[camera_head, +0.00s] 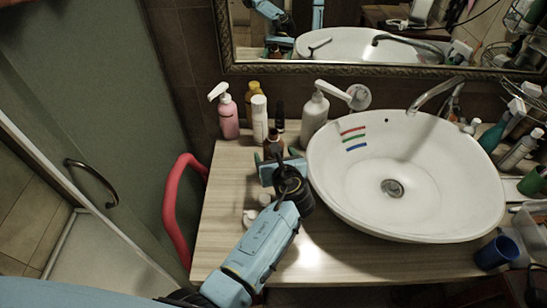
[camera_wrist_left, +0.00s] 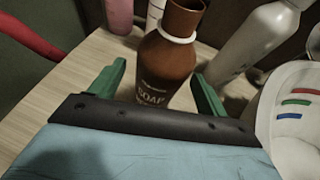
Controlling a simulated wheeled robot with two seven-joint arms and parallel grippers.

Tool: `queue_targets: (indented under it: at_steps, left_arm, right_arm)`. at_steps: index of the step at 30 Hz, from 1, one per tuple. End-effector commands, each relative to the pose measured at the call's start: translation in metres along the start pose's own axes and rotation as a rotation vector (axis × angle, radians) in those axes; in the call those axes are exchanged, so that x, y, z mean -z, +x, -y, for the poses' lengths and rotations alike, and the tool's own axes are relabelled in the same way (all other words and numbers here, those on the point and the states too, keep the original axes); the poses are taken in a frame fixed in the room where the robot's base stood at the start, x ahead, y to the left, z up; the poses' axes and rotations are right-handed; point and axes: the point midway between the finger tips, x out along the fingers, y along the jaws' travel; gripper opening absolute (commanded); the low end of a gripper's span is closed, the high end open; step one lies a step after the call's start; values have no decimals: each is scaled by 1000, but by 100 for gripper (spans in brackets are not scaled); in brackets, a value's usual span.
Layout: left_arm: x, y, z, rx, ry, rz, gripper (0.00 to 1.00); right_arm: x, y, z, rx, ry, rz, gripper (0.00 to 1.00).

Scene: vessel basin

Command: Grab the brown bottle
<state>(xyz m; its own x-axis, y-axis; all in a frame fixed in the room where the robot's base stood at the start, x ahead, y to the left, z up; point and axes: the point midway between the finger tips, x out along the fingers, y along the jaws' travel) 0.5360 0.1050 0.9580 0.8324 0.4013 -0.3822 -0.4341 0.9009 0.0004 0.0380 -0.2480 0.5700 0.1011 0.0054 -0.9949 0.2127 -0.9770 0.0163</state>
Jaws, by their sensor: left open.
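The brown bottle (camera_wrist_left: 165,70) stands upright on the wooden counter, with a white ring at its neck and "SOAP" lettering on its front. In the head view its upper part (camera_head: 273,143) shows just behind my left gripper (camera_head: 282,168). In the left wrist view the left gripper (camera_wrist_left: 158,90) is open, with one green finger on each side of the bottle's lower body. The bottle's base is hidden behind the gripper body. I cannot tell whether the fingers touch it. My right gripper is not in view.
A pink pump bottle (camera_head: 227,114), a white bottle (camera_head: 259,117) and a grey-white pump bottle (camera_head: 314,116) stand close behind. The white basin (camera_head: 460,190) with coloured stripes is right of the gripper. A red rail (camera_head: 172,215) runs left of the counter.

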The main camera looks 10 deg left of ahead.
Motion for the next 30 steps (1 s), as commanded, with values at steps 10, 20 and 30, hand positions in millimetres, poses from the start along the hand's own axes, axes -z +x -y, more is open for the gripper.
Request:
queue_targets:
  at_steps: [10, 20, 30]
  left_arm:
    - [0, 20, 0, 0, 0, 0, 76]
    - [0, 20, 0, 0, 0, 0, 42]
    - [-1, 20, 0, 0, 0, 1, 21]
  right_arm:
    - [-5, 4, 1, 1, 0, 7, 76]
    - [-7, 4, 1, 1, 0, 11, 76]
    - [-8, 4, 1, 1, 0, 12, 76]
